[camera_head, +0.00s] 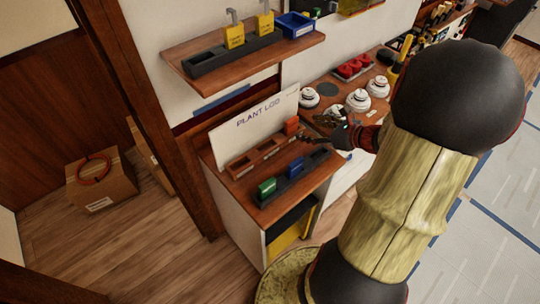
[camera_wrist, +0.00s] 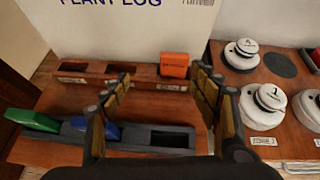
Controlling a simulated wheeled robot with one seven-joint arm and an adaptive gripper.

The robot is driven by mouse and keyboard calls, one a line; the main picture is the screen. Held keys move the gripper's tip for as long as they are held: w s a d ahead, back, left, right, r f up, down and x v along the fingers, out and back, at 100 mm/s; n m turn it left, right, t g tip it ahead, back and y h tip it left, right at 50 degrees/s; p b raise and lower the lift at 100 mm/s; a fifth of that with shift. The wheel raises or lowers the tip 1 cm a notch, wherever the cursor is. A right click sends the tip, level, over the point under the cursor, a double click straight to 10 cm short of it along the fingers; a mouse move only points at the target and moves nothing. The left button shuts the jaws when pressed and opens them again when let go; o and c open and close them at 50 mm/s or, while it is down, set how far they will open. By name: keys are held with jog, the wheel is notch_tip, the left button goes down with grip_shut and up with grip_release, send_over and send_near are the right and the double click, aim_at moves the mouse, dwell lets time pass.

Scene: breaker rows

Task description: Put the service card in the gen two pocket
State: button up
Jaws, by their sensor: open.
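A sloped white PLANT LOG board (camera_head: 258,120) stands behind a wooden pocket rack (camera_head: 262,158). An orange card (camera_wrist: 175,65) stands in that rack's right pocket; its other pockets look empty. In front lies a dark rack (camera_wrist: 75,132) with a green card (camera_wrist: 32,119) and a blue card (camera_wrist: 98,129); its right slot is empty. I cannot read which card is the service card or which pocket is gen two. My gripper (camera_wrist: 163,88) is open and empty, its fingers spread over the racks. In the head view my gripper (camera_head: 338,138) is by the racks' right end.
Several white round detectors (camera_wrist: 270,97) stand on a wooden board at the right. A shelf (camera_head: 245,61) above holds yellow tags (camera_head: 234,37) and a blue bin (camera_head: 296,25). A cardboard box (camera_head: 102,187) lies on the floor at left.

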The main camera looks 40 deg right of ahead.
jog(key=s+a+r+n+g+y, duration=0.1)
jog(key=a+r+n+g+y, duration=0.15)
jog(key=a+n, duration=0.7)
jog(key=a+r+n+g+y, duration=0.1)
jog(key=a+r+n+g, duration=0.4)
jog(key=a, duration=0.8)
jog(key=s+a+r+n+h, duration=0.2)
jog(key=s+n, duration=0.3)
jog(key=n, duration=0.4)
jog(key=s+a+r+n+t+h, duration=0.1)
jog(key=s+a+r+n+h, duration=0.2)
jog(key=n, duration=0.7)
jog(key=shift+s+a+r, duration=0.7)
jog(key=shift+s+a, duration=0.4)
jog(key=shift+s, duration=0.2)
